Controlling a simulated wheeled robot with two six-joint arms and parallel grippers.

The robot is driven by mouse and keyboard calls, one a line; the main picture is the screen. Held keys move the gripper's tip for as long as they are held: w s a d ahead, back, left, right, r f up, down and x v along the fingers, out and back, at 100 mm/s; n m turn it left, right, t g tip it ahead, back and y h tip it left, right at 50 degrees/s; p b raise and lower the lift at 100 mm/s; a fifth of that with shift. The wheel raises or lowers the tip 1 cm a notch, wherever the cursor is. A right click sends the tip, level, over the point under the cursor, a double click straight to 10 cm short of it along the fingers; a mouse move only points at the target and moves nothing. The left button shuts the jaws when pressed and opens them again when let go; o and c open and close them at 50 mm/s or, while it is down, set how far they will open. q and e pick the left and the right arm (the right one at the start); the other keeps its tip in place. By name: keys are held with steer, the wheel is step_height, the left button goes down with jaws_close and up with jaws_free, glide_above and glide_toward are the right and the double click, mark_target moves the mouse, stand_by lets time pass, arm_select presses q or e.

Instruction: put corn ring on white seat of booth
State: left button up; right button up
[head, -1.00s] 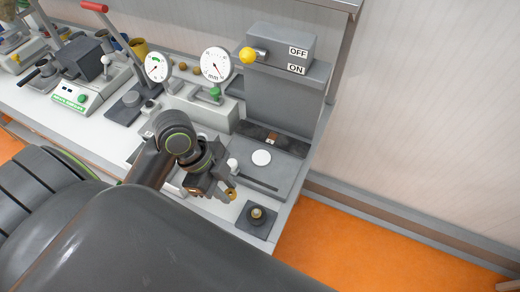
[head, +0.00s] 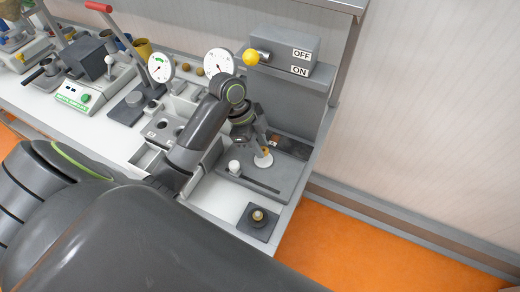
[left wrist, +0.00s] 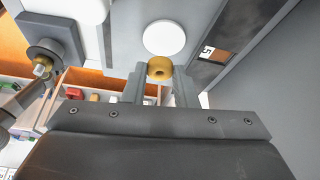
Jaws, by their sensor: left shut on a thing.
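The corn ring (left wrist: 160,65) is a small yellow-gold ring with a hole, held between the fingertips of my left gripper (left wrist: 158,78) in the left wrist view. The white seat (left wrist: 164,38) is a round white disc just beyond the ring there. In the head view my left gripper (head: 260,147) is over the white seat (head: 263,163), on the grey base of the booth (head: 283,88). The ring shows there as a small yellow spot. I cannot tell whether ring and seat touch. My right gripper is not in view.
A white knob (head: 234,167) on a slot stands left of the seat. The booth has a yellow-knobbed lever (head: 251,58) and OFF and ON labels. A dark block (head: 258,222) with a brass peg sits in front. Dials and trays stand to the left.

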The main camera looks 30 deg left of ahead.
arm_select(q)
step_height(320, 180, down, 3)
steer(key=shift+s+r+p, duration=0.1)
steer(key=shift+p, duration=0.25)
steer(key=shift+w+f+p, duration=0.2)
steer(key=shift+p, duration=0.15)
steer(key=shift+w+f, duration=0.1)
steer(key=shift+f, duration=0.1)
steer(key=shift+f, duration=0.2)
steer(key=o, duration=0.7)
steer(key=shift+o, duration=0.2)
steer(key=shift+r, duration=0.15)
